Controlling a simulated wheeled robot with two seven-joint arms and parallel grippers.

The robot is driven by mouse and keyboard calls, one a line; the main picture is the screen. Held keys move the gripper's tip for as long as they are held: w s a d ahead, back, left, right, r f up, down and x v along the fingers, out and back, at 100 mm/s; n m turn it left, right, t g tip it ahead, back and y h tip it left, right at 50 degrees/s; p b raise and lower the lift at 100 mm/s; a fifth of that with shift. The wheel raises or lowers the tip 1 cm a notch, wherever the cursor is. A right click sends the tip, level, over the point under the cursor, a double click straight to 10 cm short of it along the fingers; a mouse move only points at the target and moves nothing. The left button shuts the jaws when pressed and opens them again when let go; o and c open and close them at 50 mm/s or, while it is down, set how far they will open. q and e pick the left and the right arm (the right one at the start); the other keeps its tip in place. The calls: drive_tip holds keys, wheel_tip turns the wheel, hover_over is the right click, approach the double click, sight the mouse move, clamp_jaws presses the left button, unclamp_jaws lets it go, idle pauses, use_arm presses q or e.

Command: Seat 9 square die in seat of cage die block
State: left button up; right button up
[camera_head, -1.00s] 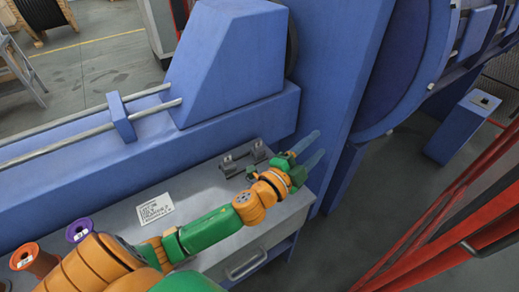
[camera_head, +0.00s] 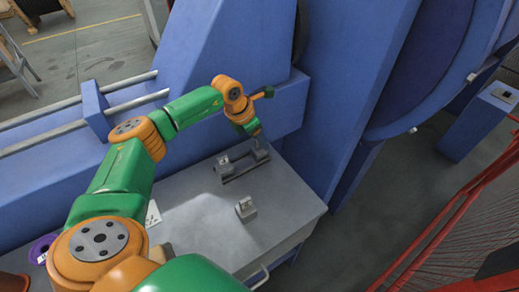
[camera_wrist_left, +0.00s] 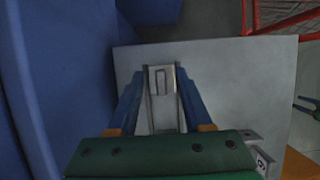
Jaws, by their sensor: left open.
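My left gripper (camera_head: 258,138) is open above the far end of the metal workbench. In the left wrist view its two blue fingers (camera_wrist_left: 162,110) stand either side of a grey metal block with a slot in its top (camera_wrist_left: 161,82); I cannot tell whether they touch it. In the head view two small grey blocks stand on a dark rail, the left one (camera_head: 225,166) clear and the right one (camera_head: 261,154) just under the gripper. A separate grey block (camera_head: 246,209) stands nearer on the bench. I cannot tell which is the square die 9.
The bench top (camera_head: 190,215) is bare around the near block. The blue machine (camera_head: 215,70) rises close behind. A grey piece with a dark mark (camera_wrist_left: 262,162) is partly hidden below the gripper. A dark two-pronged shape (camera_wrist_left: 308,106) may be my right gripper.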

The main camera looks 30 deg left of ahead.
use_arm(q)
drive_tip(key=shift+w+f, duration=0.1)
drive_tip(key=shift+f, duration=0.1)
drive_tip(key=shift+r, duration=0.1)
drive_tip(key=shift+c, duration=0.4)
clamp_jaws()
idle(0.8)
